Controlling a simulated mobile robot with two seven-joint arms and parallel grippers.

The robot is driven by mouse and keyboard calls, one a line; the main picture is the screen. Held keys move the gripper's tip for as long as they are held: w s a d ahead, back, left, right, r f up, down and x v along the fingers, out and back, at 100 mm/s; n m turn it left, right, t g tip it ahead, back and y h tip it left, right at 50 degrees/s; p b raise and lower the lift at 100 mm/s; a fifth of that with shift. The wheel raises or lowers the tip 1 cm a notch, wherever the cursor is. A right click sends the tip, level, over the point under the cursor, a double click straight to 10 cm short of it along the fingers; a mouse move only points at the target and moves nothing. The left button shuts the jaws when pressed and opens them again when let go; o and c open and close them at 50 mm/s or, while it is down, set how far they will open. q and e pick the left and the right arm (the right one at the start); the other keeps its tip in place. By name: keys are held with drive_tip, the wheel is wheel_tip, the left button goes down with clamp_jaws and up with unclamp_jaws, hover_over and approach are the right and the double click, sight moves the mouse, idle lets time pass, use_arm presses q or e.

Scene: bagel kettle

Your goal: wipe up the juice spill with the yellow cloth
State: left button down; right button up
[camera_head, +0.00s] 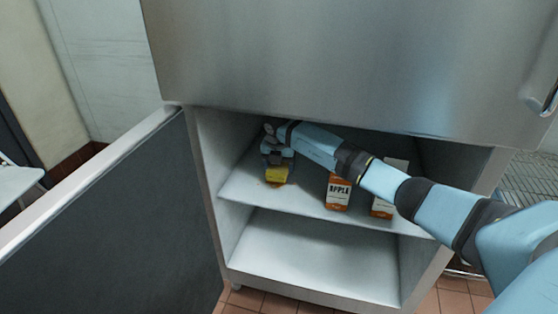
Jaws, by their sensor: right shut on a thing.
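The yellow cloth (277,175) is on the left part of the upper shelf (255,195) inside an open steel cabinet. My right gripper (278,160) is shut on the cloth, its arm reaching in from the right. A small orange-brown patch, which looks like the juice spill (276,184), shows at the cloth's lower edge. The rest of the spill is hidden under the cloth, so its size cannot be told. My left gripper is not in view.
A juice carton labelled APPLE (338,193) stands on the shelf under my right forearm. Another carton (383,207) stands further right, partly hidden by the arm. The open door (120,220) is at the left. The lower shelf (310,265) is empty.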

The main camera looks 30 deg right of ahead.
sight(280, 189)
drive_tip(key=shift+s+a+f+b, duration=0.1)
drive_tip(key=shift+f+b, duration=0.65)
drive_tip(key=shift+f, duration=0.1)
drive_tip(key=shift+f+b, duration=0.3)
drive_tip(key=shift+f, duration=0.05)
wheel_tip(280, 189, down, 2)
drive_tip(key=shift+f+b, duration=0.15)
drive_tip(key=shift+b, duration=0.9)
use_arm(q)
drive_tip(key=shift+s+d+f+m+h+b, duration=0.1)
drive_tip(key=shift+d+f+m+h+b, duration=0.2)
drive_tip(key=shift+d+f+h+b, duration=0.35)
use_arm(e)
drive_tip(key=shift+f, duration=0.6)
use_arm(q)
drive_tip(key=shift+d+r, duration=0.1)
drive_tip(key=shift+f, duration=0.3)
use_arm(e)
drive_tip(key=shift+f, duration=1)
